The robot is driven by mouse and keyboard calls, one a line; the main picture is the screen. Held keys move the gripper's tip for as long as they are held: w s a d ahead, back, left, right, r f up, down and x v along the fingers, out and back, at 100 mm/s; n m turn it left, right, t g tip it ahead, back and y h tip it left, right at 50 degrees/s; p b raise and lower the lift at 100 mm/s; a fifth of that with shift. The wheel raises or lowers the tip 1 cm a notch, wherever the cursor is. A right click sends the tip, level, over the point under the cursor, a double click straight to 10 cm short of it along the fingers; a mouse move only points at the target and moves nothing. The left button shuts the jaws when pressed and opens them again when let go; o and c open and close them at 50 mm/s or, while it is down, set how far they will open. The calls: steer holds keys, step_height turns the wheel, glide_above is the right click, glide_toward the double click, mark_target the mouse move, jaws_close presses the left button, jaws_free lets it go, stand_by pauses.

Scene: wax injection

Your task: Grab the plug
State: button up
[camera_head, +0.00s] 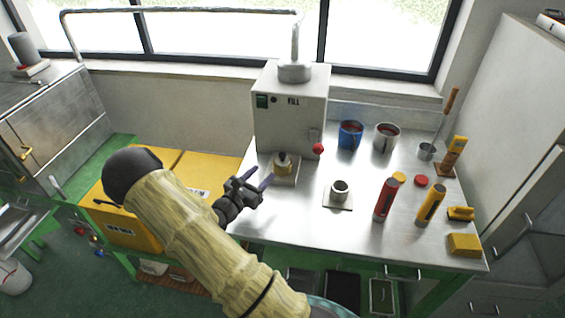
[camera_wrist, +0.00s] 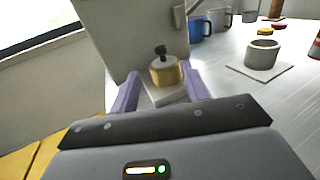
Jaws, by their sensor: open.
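What appears to be the plug (camera_wrist: 161,50) is a small dark knob on top of a brass-coloured cup (camera_wrist: 165,77). In the head view, the plug (camera_head: 282,156) and cup (camera_head: 283,168) stand upright on a pale plate in front of the grey FILL machine (camera_head: 290,110). My gripper (camera_head: 252,177) is open and empty, to the left of the cup and apart from it. In the wrist view, its two purple fingers frame the cup from either side, with the cup farther off. Whether the knob is separate from the cup's lid cannot be told.
A grey cup (camera_head: 340,191) on a square plate stands right of the brass cup. A blue mug (camera_head: 350,135), a steel mug (camera_head: 387,137), a red tube (camera_head: 386,199) and a yellow tube (camera_head: 431,204) stand further right. Yellow boxes (camera_head: 125,228) lie left of the steel table.

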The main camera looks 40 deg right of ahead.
mark_target(280, 156)
steer(key=p+x, duration=0.1)
steer(key=x, duration=0.6)
steer(key=shift+d, duration=0.2)
steer(key=shift+d, duration=0.1)
steer(key=shift+w+d+p, duration=0.15)
steer(key=shift+d+p, duration=0.1)
steer(key=shift+p, duration=0.15)
steer(key=p+x, duration=0.1)
steer(key=x, duration=0.3)
steer(key=shift+w+d+f, duration=0.1)
steer(key=shift+d+f, duration=0.1)
steer(key=shift+d, duration=0.05)
jaws_close()
